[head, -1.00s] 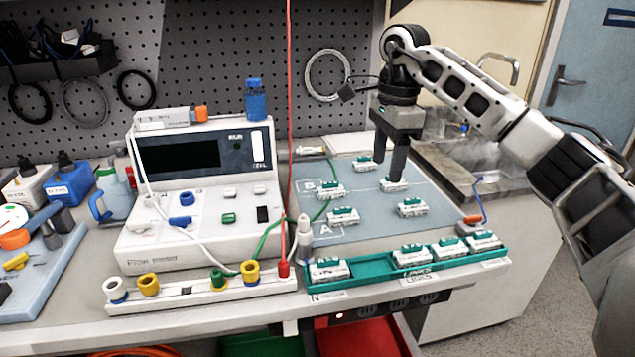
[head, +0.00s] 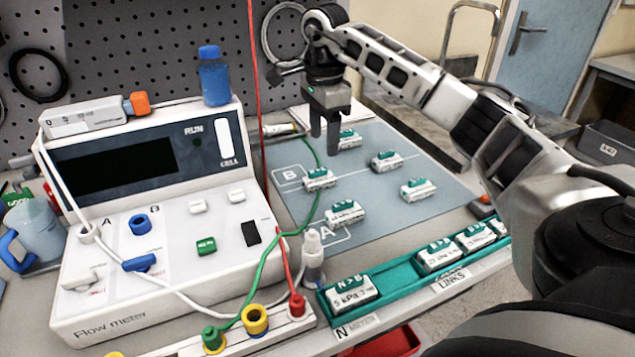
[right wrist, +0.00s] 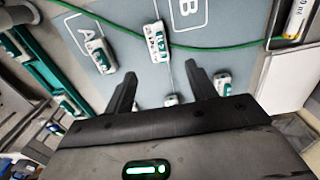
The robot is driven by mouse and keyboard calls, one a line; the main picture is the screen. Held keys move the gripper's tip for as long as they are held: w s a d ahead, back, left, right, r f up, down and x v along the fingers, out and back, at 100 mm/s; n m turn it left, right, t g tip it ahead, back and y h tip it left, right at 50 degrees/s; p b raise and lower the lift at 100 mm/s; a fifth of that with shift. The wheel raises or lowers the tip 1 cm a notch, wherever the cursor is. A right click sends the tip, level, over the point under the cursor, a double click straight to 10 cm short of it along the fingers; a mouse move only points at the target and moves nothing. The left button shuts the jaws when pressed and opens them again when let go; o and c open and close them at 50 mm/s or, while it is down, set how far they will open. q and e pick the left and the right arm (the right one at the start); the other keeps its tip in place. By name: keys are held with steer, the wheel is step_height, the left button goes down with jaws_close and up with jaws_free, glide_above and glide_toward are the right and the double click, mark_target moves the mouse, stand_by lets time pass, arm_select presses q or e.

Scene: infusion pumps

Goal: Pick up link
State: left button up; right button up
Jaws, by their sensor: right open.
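Several lie spread on the blue-grey mat (head: 385,222): a link by the B mark (head: 319,179), one nearer the A mark (head: 344,213), one at the middle (head: 386,161), one to the right (head: 418,189) and one at the back (head: 348,140). My right gripper (head: 325,130) is open and empty, pointing down over the back left of the mat, apart from the links. In the right wrist view its fingers (right wrist: 163,78) are spread, with a link (right wrist: 157,43) ahead between them. My left gripper is out of view.
A green tray (head: 397,277) with more links runs along the front edge. The flow meter (head: 160,210) stands left of the mat. A green cable (head: 312,205) crosses the mat's left side, and a red cable (head: 256,100) hangs beside it. A small bottle (head: 313,258) stands by the tray.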

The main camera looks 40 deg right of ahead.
mark_target(324, 176)
steer(key=shift+s+f+p, duration=0.15)
steer(key=shift+f+p, duration=0.3)
steer(key=shift+f, duration=3.55)
steer(key=c, duration=1.1)
